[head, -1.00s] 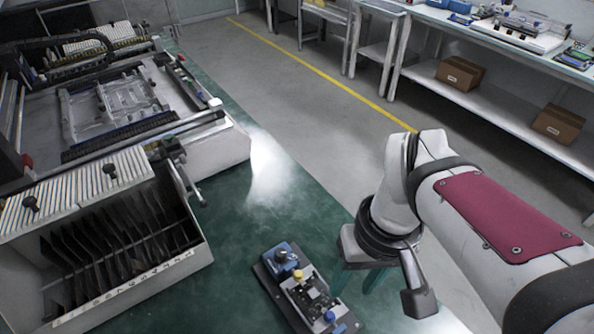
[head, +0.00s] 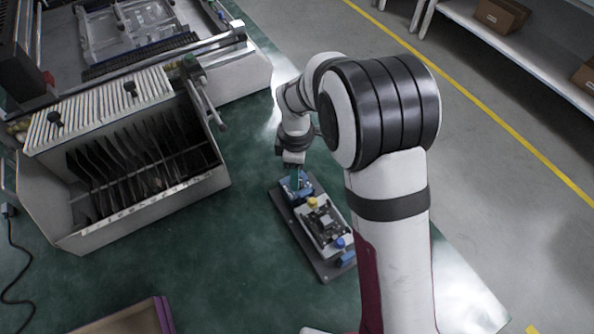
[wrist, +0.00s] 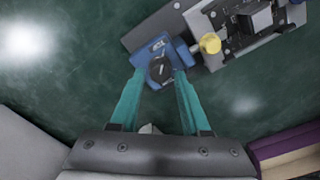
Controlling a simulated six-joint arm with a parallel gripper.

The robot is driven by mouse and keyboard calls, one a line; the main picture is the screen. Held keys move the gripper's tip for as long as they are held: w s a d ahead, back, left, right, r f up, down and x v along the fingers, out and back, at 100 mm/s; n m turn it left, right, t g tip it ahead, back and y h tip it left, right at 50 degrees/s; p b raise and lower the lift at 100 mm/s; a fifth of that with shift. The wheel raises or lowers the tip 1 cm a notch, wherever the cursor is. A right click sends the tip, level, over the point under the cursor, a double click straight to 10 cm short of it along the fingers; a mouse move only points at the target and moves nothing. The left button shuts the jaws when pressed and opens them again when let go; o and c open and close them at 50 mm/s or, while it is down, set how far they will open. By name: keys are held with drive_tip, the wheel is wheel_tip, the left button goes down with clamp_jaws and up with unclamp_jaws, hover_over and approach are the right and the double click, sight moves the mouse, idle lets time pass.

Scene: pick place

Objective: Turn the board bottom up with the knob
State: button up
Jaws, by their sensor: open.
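A dark fixture plate (head: 327,266) lies on the green table and carries the board (head: 323,222), which is held in a light frame. In the head view my gripper (head: 294,178) reaches down at that end. A yellow knob (wrist: 210,43) stands beside the board.
A white rack of dark upright plates (head: 140,165) stands to the left of the fixture. A machine with a metal bed (head: 125,30) is behind it. A purple-edged tray (head: 165,312) sits at the front. Green table between the rack and the fixture is clear.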

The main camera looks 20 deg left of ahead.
drive_tip(key=shift+f, duration=0.6)
drive_tip(key=shift+c, duration=0.2)
clamp_jaws()
